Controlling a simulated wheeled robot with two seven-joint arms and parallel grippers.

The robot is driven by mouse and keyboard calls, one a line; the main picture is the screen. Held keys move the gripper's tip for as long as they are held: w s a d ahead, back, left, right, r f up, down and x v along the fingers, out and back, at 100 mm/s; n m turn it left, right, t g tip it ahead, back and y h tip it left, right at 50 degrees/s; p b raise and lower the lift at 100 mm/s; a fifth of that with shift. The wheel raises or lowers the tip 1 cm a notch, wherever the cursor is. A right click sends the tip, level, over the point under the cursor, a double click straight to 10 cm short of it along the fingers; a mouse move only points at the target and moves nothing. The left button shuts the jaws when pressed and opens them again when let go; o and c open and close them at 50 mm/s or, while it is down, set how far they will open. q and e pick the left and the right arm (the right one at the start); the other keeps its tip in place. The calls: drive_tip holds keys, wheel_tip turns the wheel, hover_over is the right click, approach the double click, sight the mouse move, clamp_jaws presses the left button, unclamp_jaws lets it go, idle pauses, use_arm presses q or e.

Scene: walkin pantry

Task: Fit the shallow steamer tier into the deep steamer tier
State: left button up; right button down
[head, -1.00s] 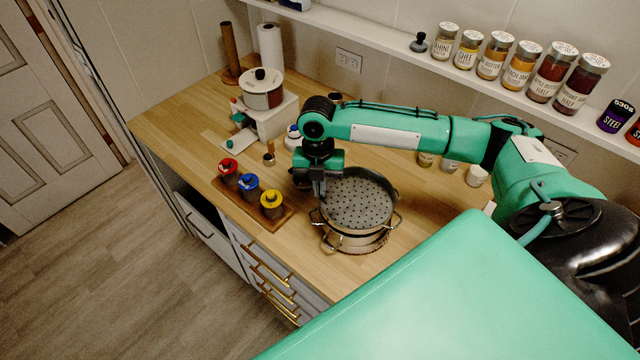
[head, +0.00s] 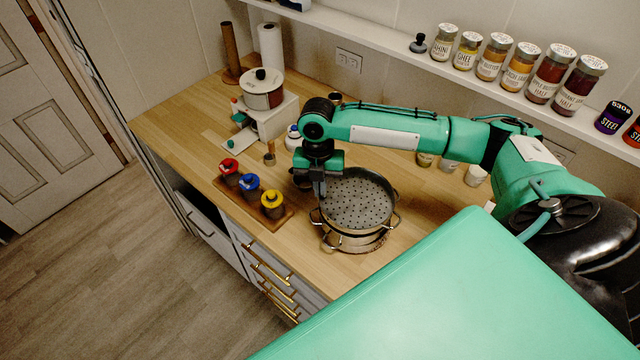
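The shallow steamer tier (head: 356,203), a round metal pan with a perforated floor, sits on top of the deep steamer tier (head: 350,243) on the counter. Both have side loop handles. The shallow tier's rim stands above the deep one; whether it is seated inside cannot be made out. My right gripper (head: 319,190) points down at the left rim of the shallow tier. Its fingers look close together at the rim, but whether they grip it is too small to tell. My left gripper is not in view.
A wooden tray (head: 283,219) with red, blue and yellow-lidded jars stands left of the steamer. A white stand with a pot (head: 262,90) is behind. Small jars (head: 476,175) stand at right under a shelf of jars (head: 585,85). The front counter strip is mostly clear.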

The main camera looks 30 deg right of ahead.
drive_tip(key=shift+p, duration=0.4)
drive_tip(key=shift+f+p, duration=0.3)
drive_tip(key=shift+f, duration=0.35)
idle(1.4)
drive_tip(key=c, duration=1.6)
unclamp_jaws()
drive_tip(key=shift+w+d+r+b, duration=0.2)
drive_tip(key=shift+r+b, duration=0.5)
drive_tip(key=shift+r, duration=1.6)
drive_tip(key=shift+w+d+r+b, duration=0.1)
drive_tip(key=shift+w+r+b, duration=0.4)
drive_tip(key=shift+r, duration=1.75)
drive_tip(key=shift+w+d+r+b, duration=0.1)
drive_tip(key=shift+r+b, duration=0.75)
drive_tip(key=shift+r, duration=1.45)
drive_tip(key=shift+a+f, duration=0.1)
